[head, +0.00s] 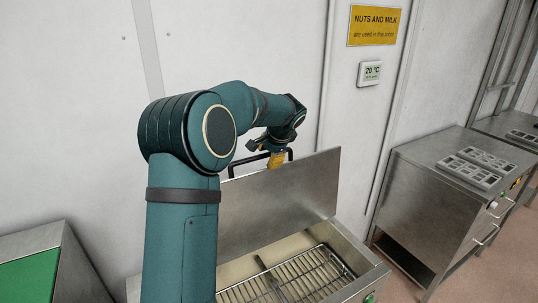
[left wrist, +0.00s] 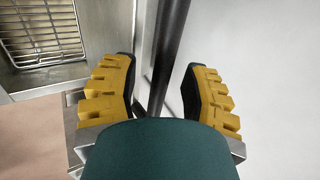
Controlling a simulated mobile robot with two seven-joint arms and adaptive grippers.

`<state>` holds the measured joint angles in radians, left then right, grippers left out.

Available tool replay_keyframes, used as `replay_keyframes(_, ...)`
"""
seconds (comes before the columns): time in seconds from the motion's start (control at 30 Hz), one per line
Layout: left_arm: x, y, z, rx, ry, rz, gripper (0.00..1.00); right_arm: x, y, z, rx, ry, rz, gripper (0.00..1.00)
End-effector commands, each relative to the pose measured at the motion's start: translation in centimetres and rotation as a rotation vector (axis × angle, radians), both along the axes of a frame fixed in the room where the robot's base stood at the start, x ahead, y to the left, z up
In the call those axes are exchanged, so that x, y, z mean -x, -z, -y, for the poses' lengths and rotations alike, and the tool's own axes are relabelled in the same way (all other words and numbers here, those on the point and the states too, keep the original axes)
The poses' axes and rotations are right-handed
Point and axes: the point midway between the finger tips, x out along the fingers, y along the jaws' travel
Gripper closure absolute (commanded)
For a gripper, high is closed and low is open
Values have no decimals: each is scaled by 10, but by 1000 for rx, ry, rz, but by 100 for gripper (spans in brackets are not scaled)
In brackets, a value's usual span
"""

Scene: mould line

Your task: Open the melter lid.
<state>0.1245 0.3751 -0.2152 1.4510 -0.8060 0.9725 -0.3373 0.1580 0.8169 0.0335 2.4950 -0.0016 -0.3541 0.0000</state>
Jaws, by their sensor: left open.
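The melter lid (head: 282,204) is a flat steel panel standing raised, close to upright, at the back of the melter (head: 352,252). Its black bar handle (head: 238,163) runs along the top edge. My left gripper (head: 276,160) is at that handle with its yellow fingers pointing down. In the left wrist view, the handle (left wrist: 168,52) runs between the two open fingers of the gripper (left wrist: 158,76), with gaps visible. A wire rack (head: 292,279) shows inside the open melter, and in the left wrist view (left wrist: 42,30). My right gripper is not in view.
A pale wall (head: 270,50) with a yellow sign (head: 374,25) and a temperature display (head: 370,73) stands close behind the lid. A steel cabinet (head: 430,200) with moulds on top (head: 468,172) is at the right. A green-topped unit (head: 28,280) is at lower left.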

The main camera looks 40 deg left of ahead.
Motion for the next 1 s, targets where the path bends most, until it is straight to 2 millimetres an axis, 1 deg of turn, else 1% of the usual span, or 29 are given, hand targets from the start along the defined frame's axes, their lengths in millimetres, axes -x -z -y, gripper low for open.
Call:
replay_keyframes(0.07, 0, -2, 1, 0, 0, 0, 54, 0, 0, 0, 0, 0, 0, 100)
replay_keyframes(0.17, 2, -10, 6, 0, 1, 1, 54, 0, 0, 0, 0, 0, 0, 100)
replay_keyframes(0.27, 5, -23, 13, 1, 1, 2, 54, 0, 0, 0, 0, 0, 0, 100)
replay_keyframes(0.5, 13, -66, 37, 0, 3, 3, 54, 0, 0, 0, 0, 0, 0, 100)
replay_keyframes(0.6, 16, -82, 46, 0, 3, 5, 54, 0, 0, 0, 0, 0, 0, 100)
replay_keyframes(0.7, 18, -93, 52, -1, 3, 3, 54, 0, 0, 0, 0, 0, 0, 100)
replay_keyframes(0.83, 20, -101, 57, -1, 2, 3, 54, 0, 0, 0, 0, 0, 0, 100)
replay_keyframes(1.0, 21, -104, 58, -1, 1, 1, 54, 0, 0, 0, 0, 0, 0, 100)
